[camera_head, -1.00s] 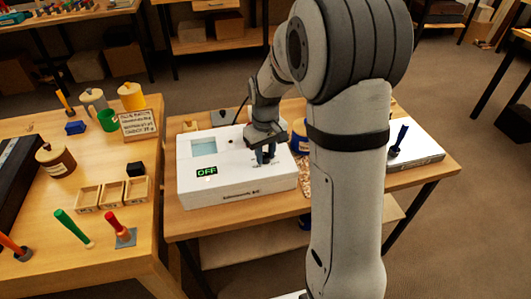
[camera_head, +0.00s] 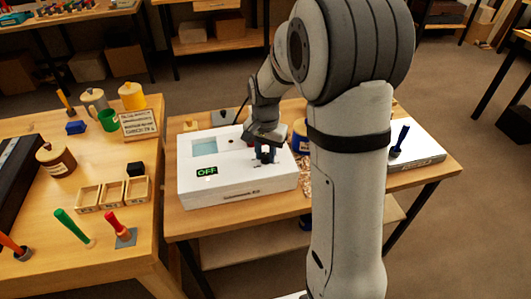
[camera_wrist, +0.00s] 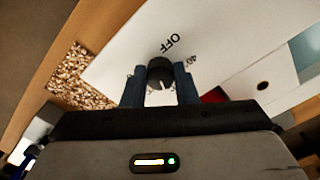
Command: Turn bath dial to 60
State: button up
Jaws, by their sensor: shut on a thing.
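The bath is a white box (camera_head: 225,185) on the bench, with a pale blue-green water opening (camera_head: 204,147) and a small display (camera_head: 207,170) that reads OFF in green. The dial (camera_wrist: 160,72) is a dark round knob on its white top, with OFF and 40 printed near it in the wrist view; other marks are hidden or too small to read. My gripper (camera_wrist: 160,88) is over the bath's right part, its two dark blue fingers on either side of the dial and shut on it. My gripper also shows in the head view (camera_head: 266,158).
Wood chips (camera_wrist: 82,75) lie beside the bath. A blue jar (camera_head: 300,137) stands close to its right, partly behind my arm. The left table holds small wooden trays (camera_head: 113,193), a brown jar (camera_head: 55,160) and a sign (camera_head: 139,124).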

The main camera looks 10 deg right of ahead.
aim_at(265, 155)
jog(key=m, duration=0.3)
jog(key=shift+m, duration=2.2)
jog(key=o, duration=1)
jog(key=shift+r, duration=0.1)
notch_tip(265, 155, up, 8)
jog(key=shift+f, duration=0.2)
